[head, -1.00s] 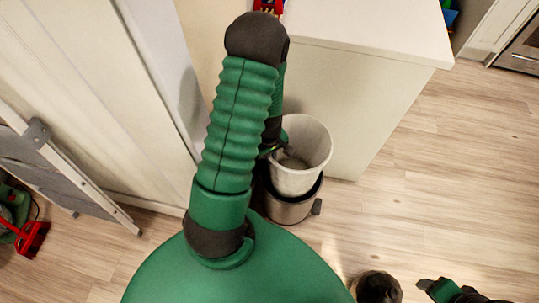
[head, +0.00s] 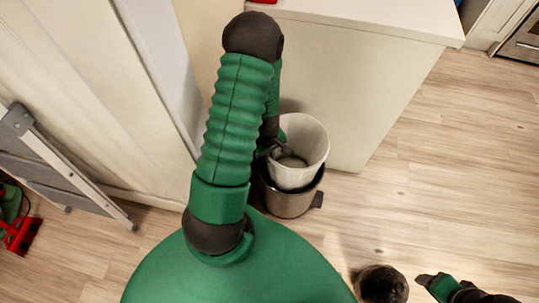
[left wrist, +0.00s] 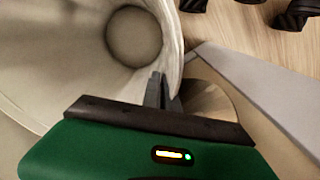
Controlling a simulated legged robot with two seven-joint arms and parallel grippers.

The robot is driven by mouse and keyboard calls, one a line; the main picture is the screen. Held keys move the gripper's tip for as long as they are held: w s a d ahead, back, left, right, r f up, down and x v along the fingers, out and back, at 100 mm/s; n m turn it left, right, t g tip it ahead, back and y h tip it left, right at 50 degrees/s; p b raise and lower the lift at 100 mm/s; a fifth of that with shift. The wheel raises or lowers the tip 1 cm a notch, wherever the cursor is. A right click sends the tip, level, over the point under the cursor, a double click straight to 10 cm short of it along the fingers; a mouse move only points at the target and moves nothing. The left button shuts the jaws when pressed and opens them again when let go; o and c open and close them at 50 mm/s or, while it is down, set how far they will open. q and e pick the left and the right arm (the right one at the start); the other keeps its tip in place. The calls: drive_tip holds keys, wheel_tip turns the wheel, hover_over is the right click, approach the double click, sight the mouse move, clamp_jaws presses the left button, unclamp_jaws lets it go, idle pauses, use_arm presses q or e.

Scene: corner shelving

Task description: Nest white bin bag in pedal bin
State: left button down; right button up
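The white bin bag (head: 308,142) stands open like a cup over the grey metal pedal bin (head: 290,204). Its lower end is at the bin's dark rim, and most of the bag shows above it. How deep it sits is hard to tell. My left gripper (head: 277,150) is at the bag's left upper edge, partly hidden by my arm. In the left wrist view, its fingers (left wrist: 163,90) are close together on the wall of the bag (left wrist: 85,60), whose round bottom shows inside. My right gripper (head: 428,281) is low at the right, away from the bin; its fingers are unclear.
A white counter (head: 360,20) with a flat side panel stands just behind the bin. A pale wall or door (head: 90,90) is at the left.

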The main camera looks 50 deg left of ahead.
use_arm(q)
wheel_tip(320, 180, down, 2)
drive_tip(key=shift+a+b, duration=0.15)
drive_tip(key=shift+b, duration=0.35)
wheel_tip(320, 180, down, 18)
drive_tip(key=b, duration=1.3)
drive_tip(key=c, duration=1.6)
unclamp_jaws()
drive_tip(key=shift+o, duration=0.2)
wheel_tip(320, 180, up, 17)
drive_tip(key=p, duration=0.8)
drive_tip(key=shift+s, duration=0.3)
drive_tip(key=shift+f, duration=0.1)
